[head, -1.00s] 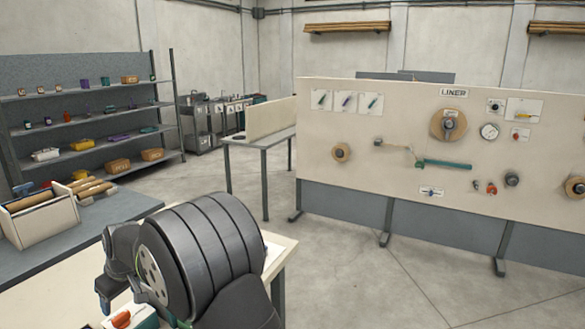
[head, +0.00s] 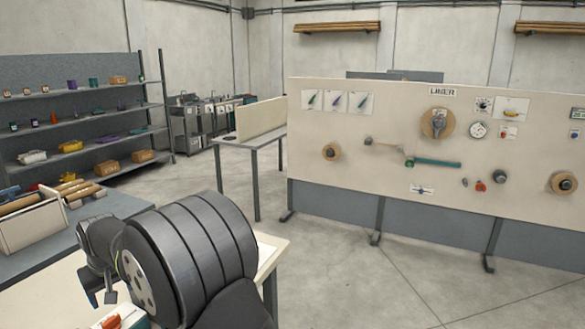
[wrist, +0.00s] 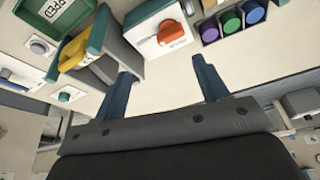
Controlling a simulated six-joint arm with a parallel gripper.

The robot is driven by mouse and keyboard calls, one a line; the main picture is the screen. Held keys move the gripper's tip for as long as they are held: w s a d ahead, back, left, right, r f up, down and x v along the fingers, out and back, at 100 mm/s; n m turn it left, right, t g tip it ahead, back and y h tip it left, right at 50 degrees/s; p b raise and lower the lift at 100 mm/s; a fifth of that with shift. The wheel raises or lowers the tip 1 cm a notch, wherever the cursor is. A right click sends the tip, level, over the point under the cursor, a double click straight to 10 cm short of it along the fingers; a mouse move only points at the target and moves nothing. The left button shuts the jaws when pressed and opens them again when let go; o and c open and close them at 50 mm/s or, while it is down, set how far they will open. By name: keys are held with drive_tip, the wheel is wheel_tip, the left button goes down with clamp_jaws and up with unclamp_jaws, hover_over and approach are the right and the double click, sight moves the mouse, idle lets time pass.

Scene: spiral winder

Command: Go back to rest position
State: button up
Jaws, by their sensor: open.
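My gripper (wrist: 164,72) is open and empty in the wrist view, its two dark blue fingers apart with pale surface between them. Ahead of it is a white switch box (wrist: 143,34) with an orange rotary knob (wrist: 172,34). The fingers look clear of the knob. In the head view my gripper (head: 98,297) hangs at the lower left, fingers pointing down. The white and green box with the orange-red knob (head: 111,322) is close to its right, cut by the frame edge. My dark arm hides part of the worktable.
A wall panel (head: 350,110) of controls stands at the right. The central floor is open.

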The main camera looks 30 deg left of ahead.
sight(115, 317)
drive_tip(key=shift+s+a+f+m+t, duration=0.1)
drive_tip(key=shift+a+f+m+t, duration=0.3)
drive_tip(key=shift+f+m, duration=0.6)
drive_tip(key=shift+s+a+f+m+t, duration=0.15)
drive_tip(key=shift+a+f+m, duration=0.45)
drive_tip(key=shift+f, duration=0.7)
drive_tip(key=shift+s+a+f+m+t, duration=0.1)
drive_tip(key=shift+a+f+m+t, duration=0.3)
drive_tip(key=shift+f+m, duration=0.6)
drive_tip(key=shift+a+f, duration=0.1)
drive_tip(key=shift+f, duration=0.05)
